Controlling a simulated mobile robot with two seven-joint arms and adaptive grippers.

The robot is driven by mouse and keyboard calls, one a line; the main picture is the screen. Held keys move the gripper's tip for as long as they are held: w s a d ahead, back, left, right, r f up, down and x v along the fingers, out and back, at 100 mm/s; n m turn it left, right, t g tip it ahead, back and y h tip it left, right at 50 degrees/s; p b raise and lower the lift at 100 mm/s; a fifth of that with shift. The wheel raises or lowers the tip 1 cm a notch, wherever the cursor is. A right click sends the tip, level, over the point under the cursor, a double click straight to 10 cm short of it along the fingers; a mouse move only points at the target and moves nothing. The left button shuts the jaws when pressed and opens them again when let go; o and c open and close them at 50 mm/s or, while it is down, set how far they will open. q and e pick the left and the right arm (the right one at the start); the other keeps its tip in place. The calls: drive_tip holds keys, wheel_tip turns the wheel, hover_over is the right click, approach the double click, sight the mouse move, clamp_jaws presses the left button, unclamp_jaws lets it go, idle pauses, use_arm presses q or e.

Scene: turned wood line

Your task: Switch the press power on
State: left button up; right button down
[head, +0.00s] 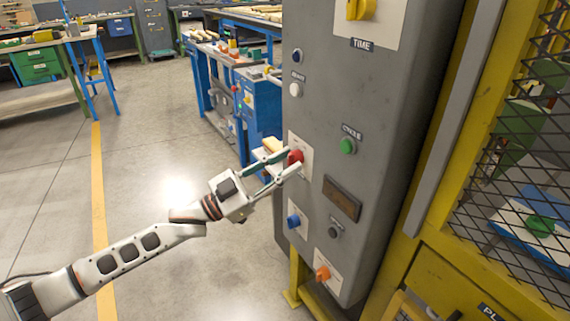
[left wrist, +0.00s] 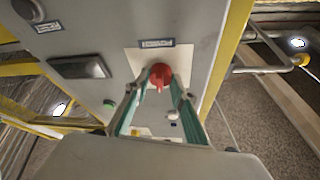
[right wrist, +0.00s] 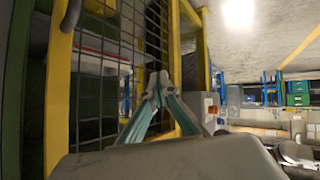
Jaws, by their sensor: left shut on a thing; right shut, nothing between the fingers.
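A grey control cabinet (head: 375,110) stands at the centre right of the head view. A red knob (head: 296,156) sits on a pale plate on its left face. My left gripper (head: 290,161) is shut on this knob, one finger on each side. In the left wrist view the red knob (left wrist: 160,73) lies between the fingertips, below a small dark label (left wrist: 157,44) too blurred to read. Its pointer appears to face down in that picture. My right gripper (right wrist: 158,84) is shut and empty near a yellow-framed mesh guard.
The cabinet also carries a green button (head: 348,146), a blue knob (head: 294,220), an orange knob (head: 323,273) and a yellow TIME knob (head: 358,8). The mesh guard (head: 520,150) stands at right. Open floor (head: 180,270) lies to the left.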

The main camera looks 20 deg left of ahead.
use_arm(q)
drive_tip(key=shift+a+r+m+g+h+p, duration=0.1)
drive_tip(key=shift+m+g+h, duration=0.15)
drive_tip(key=shift+m+g, duration=0.6)
drive_tip(key=shift+d+f+m+g+h+p, duration=0.1)
drive_tip(key=shift+m+g+h, duration=0.15)
drive_tip(key=shift+m, duration=1.15)
drive_tip(key=shift+a+r+m+g+h+p, duration=0.1)
drive_tip(key=shift+m+g+h, duration=0.3)
drive_tip(key=shift+m, duration=0.75)
use_arm(e)
drive_tip(key=shift+s+d+f, duration=0.1)
drive_tip(key=shift+s+f, duration=0.1)
drive_tip(key=shift+s, duration=0.2)
drive_tip(key=shift+w, duration=0.2)
use_arm(q)
drive_tip(key=o, duration=1.1)
use_arm(e)
drive_tip(key=shift+r, duration=0.15)
drive_tip(key=shift+w, duration=0.1)
use_arm(q)
drive_tip(key=v, duration=1.2)
drive_tip(key=shift+r, duration=0.15)
